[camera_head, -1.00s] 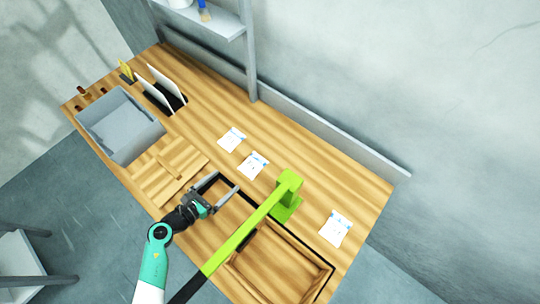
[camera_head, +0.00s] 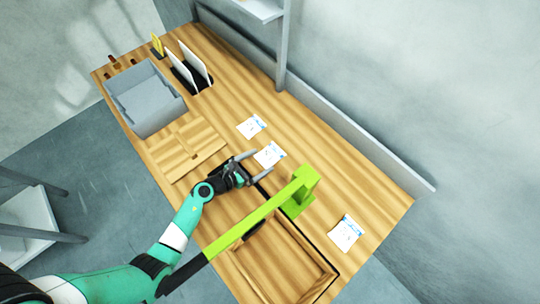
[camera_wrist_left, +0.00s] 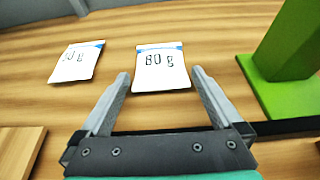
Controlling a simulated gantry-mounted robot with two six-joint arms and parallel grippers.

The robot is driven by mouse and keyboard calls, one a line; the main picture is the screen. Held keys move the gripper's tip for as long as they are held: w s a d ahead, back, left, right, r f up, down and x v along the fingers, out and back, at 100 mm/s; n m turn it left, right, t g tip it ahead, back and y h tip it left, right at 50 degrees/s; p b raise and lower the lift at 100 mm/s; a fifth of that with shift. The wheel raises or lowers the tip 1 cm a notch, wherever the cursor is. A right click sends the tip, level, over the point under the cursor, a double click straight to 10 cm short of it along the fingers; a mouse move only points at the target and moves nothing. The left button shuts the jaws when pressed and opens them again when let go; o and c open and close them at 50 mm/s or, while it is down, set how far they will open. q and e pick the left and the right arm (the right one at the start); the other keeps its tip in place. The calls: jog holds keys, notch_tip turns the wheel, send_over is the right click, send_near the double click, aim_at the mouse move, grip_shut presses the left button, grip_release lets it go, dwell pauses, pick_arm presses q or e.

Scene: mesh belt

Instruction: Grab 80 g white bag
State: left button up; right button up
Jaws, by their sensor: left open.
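The white bag marked 80 g (camera_wrist_left: 163,70) lies flat on the wooden table, straight ahead of my left gripper's fingertips in the left wrist view. In the head view it is the middle white bag (camera_head: 269,155). My left gripper (camera_head: 260,166) is open and empty, its two fingers pointing toward this bag, with the bag just beyond the tips. The gripper also shows in the left wrist view (camera_wrist_left: 160,84). A second white bag (camera_head: 251,127) lies to the left; in the left wrist view its label (camera_wrist_left: 76,62) is only partly readable. My right gripper is not in view.
A green stand (camera_head: 301,191) is close to the right of my left gripper. A third white bag (camera_head: 345,233) lies beyond it. A grey bin (camera_head: 146,96), a wooden board (camera_head: 186,150) and a wooden tray (camera_head: 273,262) are on the table. A wall rail runs behind.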

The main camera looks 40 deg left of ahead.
aim_at(262, 160)
pick_arm(q)
jog(key=shift+x, duration=1)
jog(key=c, duration=1.1)
notch_tip(262, 160, up, 10)
jog(key=p, duration=0.6)
jog(key=shift+p, duration=0.35)
